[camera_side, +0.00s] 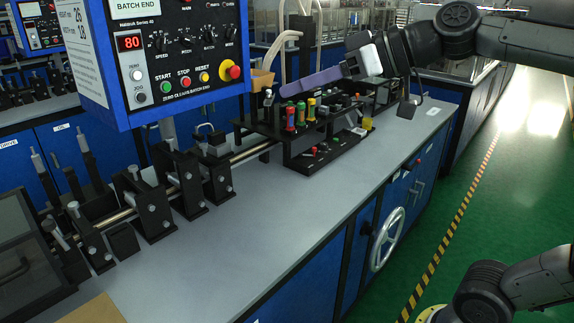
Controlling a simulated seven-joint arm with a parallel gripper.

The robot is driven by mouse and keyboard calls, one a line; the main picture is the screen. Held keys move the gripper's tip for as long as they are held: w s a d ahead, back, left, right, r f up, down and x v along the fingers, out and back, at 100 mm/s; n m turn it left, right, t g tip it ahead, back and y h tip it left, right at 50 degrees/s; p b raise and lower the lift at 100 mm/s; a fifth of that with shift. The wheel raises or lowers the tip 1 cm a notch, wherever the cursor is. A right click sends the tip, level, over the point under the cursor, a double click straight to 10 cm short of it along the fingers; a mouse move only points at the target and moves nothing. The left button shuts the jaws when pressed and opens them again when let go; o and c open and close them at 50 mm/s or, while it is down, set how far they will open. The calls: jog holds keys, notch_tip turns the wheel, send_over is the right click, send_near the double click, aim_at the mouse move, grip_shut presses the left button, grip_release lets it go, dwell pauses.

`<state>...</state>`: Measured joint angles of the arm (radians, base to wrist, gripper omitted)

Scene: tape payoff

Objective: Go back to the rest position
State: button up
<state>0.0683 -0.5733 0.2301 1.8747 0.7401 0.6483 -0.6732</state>
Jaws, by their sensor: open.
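My gripper (346,68) hangs at the upper middle, at the end of my arm, which reaches in from the upper right. It is open, though its fingers are small and hard to make out. A long lavender piece (312,82) stretches down and left from the gripper end; I cannot tell whether it is part of the gripper or lies behind it. The gripper is above the back of a black tool rack (300,150) on the bench. The rack holds several small cylinders with red, green and yellow parts (300,112).
A blue control box (160,60) reading 80 stands at the upper left. Black roller brackets (185,180) line a shaft along the grey bench top (260,215). A handwheel (387,238) sticks out from the cabinet front. Green floor (480,190) is open at right.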

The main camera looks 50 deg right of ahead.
jog(key=s+d+f+m+g+h, duration=0.1)
jog(key=s+d+f+g+h, duration=0.1)
jog(key=s+f, duration=0.6)
jog(key=s+d+f+m+g+h, duration=0.1)
jog(key=s+d+f+g+h, duration=0.2)
jog(key=s+f, duration=0.6)
notch_tip(320, 180, down, 5)
jog(key=shift+s+d+r+m+g, duration=0.25)
jog(key=shift+d+m+g, duration=0.15)
jog(key=shift+d+g, duration=0.4)
